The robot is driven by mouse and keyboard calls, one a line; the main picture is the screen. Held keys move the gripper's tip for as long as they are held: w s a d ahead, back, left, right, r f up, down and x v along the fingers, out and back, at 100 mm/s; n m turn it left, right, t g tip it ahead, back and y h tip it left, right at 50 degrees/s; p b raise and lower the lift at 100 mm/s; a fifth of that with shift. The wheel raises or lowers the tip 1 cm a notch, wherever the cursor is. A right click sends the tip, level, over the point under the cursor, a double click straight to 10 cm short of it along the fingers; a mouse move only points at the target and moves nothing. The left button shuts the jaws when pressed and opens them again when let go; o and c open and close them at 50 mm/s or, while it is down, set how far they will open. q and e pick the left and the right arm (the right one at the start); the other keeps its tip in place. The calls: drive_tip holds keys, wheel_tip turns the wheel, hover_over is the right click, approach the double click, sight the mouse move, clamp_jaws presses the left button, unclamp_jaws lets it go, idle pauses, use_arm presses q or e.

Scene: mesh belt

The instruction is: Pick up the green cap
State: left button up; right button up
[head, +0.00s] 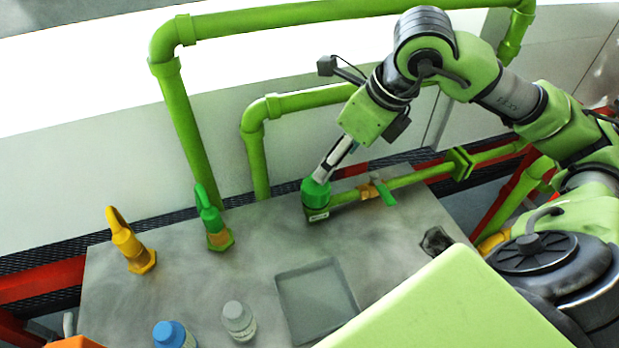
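The cap appears to be still on the fitting. My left gripper is not in view.
A green pipe with a valve handle (384,192) runs right from the fitting. A green-handled fitting (213,220) and a yellow one (128,240) stand left. A blue-capped bottle (172,335), a white-capped bottle (238,321) and a shallow grey tray (279,296) are in front. Tall green pipes (186,130) rise behind.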

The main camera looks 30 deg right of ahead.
sight(318, 186)
drive_tip(key=x, duration=0.5)
drive_tip(key=shift+a+f, duration=0.1)
drive_tip(key=shift+f, duration=0.25)
drive_tip(key=shift+w+a+f+p, duration=0.15)
drive_tip(key=shift+w+f+p, duration=0.1)
drive_tip(key=shift+f+p, duration=0.25)
drive_tip(key=p+x, duration=0.1)
drive_tip(key=x, duration=0.2)
drive_tip(key=shift+a+f, duration=0.15)
drive_tip(key=shift+f, duration=0.05)
drive_tip(key=shift+w+f, duration=0.25)
drive_tip(key=shift+f, duration=0.25)
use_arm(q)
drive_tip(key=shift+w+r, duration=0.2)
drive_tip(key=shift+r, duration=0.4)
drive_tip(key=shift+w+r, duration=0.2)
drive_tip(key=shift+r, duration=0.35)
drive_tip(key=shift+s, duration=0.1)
use_arm(e)
drive_tip(key=c, duration=1.2)
